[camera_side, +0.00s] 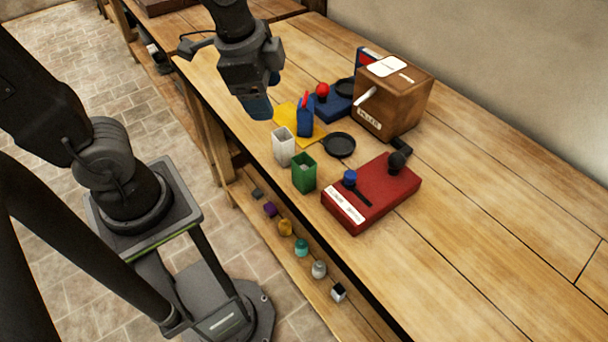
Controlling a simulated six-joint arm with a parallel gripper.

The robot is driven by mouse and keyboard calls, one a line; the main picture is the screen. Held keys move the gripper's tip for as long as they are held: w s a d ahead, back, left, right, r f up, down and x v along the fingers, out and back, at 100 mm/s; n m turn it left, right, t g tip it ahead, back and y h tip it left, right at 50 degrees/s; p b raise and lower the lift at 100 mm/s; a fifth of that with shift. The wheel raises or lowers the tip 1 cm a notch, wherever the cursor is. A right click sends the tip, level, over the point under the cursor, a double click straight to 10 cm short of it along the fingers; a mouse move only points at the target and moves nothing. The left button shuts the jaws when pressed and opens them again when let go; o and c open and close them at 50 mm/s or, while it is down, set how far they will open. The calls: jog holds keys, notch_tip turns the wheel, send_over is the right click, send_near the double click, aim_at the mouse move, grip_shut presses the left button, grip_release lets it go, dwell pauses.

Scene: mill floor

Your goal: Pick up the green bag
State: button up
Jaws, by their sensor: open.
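The green bag (304,173) is a small open-topped box shape standing upright near the front edge of the wooden table. A white bag (283,146) of like shape stands just behind it to the left. My gripper (258,108) hangs above the table, up and left of the green bag and apart from it. It is open, and nothing shows between its fingers. The fingertips are small and dark in this view.
A red box (375,200) with a blue knob stands right of the green bag. A black dish (339,145), a blue container (305,118), a yellow sheet (286,113) and a brown wooden box (393,95) stand behind. The right of the table (490,230) is clear.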

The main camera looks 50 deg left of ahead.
aim_at(302, 163)
jog(key=w+d+f+m+g, duration=0.1)
jog(key=f+m, duration=0.1)
jog(key=m, duration=0.1)
jog(key=w+d+f+m+g, duration=0.1)
jog(key=w+f+m, duration=0.1)
jog(key=m, duration=0.1)
jog(key=w+d+f+m+g, duration=0.1)
jog(key=d+f+m, duration=0.1)
jog(key=f+m, duration=0.1)
jog(key=shift+w, duration=0.25)
notch_tip(302, 163, down, 8)
jog(key=shift+r, duration=0.1)
jog(key=shift+w+a+f, duration=0.1)
jog(key=shift+w+f, duration=0.05)
jog(key=shift+f, duration=1.2)
jog(key=shift+w+a+f, duration=0.1)
jog(key=shift+w+f, duration=0.05)
jog(key=shift+f, duration=1.2)
jog(key=c, duration=1)
